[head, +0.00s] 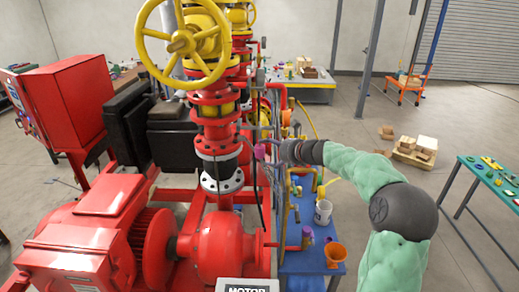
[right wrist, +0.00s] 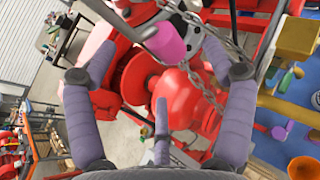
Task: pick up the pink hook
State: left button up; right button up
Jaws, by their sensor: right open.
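The pink hook shows in the right wrist view as a bright pink piece (right wrist: 166,43) with a grey metal part at its upper left, beside a hanging chain. It lies between and slightly beyond my right gripper's spread fingers (right wrist: 159,75), which are open and do not appear to touch it. In the head view a small magenta-pink spot (head: 259,152) shows beside the red pump column, just left of my right gripper (head: 273,145). The hook's full shape is hard to make out there. My left gripper is in neither view.
The red pump (head: 220,245) and its piping stand close left of my right gripper. A blue bench (head: 310,262) below holds a white bucket (head: 323,212) and an orange cup (head: 335,252). A grey chain (right wrist: 205,85) hangs close to the fingers. The floor at right is partly open.

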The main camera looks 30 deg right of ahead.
aim_at(262, 150)
jog(key=x, duration=0.1)
jog(key=p+x, duration=0.1)
jog(key=x, duration=0.1)
jog(key=shift+w+a, duration=0.1)
jog(key=shift+a, duration=0.25)
jog(key=shift+x, duration=1.4)
jog(key=shift+d, duration=0.1)
jog(key=c, duration=1.3)
